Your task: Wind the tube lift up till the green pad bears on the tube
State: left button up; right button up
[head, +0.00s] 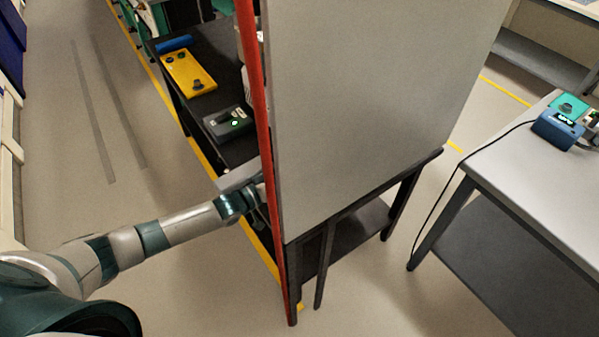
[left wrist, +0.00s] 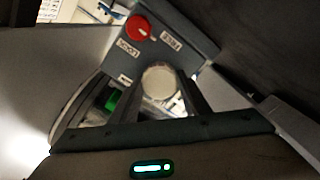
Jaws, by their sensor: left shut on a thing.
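In the left wrist view my left gripper (left wrist: 160,97) is shut on a pale round knob (left wrist: 158,82), whose end face shows between the fingers. Just beyond it is a dark grey housing (left wrist: 185,28) with a red turn-knob (left wrist: 140,28) and labels that seem to read LOCK and FREE. A small green part (left wrist: 112,101) shows left of the pale knob; I cannot tell whether it is the pad. The tube cannot be made out. In the head view my left arm reaches to a dark bench, with the gripper mostly hidden behind a tall panel. My right gripper is not in view.
The grey panel (head: 370,90) with a red edge (head: 262,130) stands close beside my left arm. The dark bench holds a yellow plate (head: 188,70) and a dark box with a green light (head: 228,123). A grey table (head: 540,180) stands at right. Floor at left is clear.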

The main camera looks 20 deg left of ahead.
pick_arm(q)
jog(key=shift+f, duration=0.1)
dwell(0.4)
jog(key=o, duration=1)
jog(key=shift+s+a, duration=0.1)
jog(key=shift+s, duration=0.05)
